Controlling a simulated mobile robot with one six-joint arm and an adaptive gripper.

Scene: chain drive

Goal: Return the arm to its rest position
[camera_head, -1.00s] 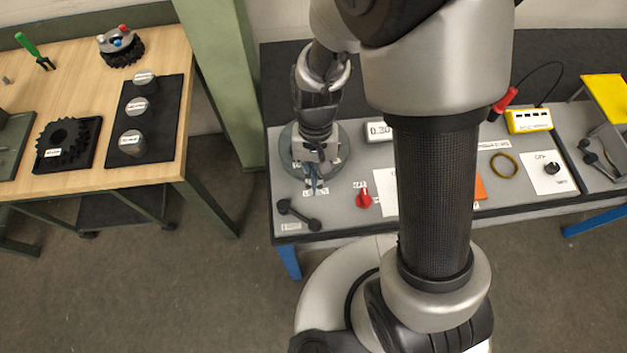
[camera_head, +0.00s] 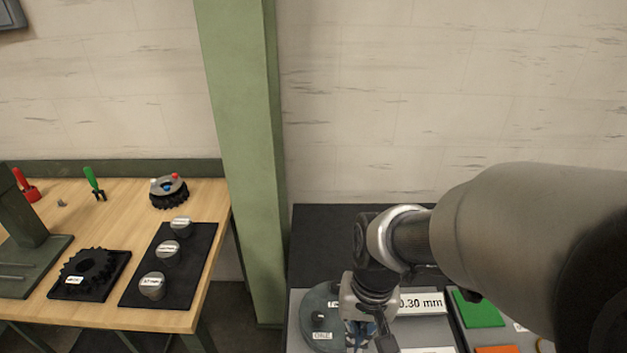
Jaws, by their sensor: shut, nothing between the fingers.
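My arm comes in from the right edge of the head view and reaches left over the grey bench. My gripper (camera_head: 362,337) hangs low near the bottom edge of the view, pointing down. Its fingers are shut with nothing held. It is at the right side of a round grey disc (camera_head: 317,312) and overlaps it in the picture. I cannot tell whether it touches the disc or the bench. The lower part of the bench is cut off by the frame.
A "0.30 mm" sign (camera_head: 424,303), a green plate (camera_head: 478,309) and an orange plate (camera_head: 497,349) lie to the right. A green post (camera_head: 245,150) stands left of the bench. A wooden table (camera_head: 200,215) holds a toothed sprocket (camera_head: 86,268) and several grey cylinders.

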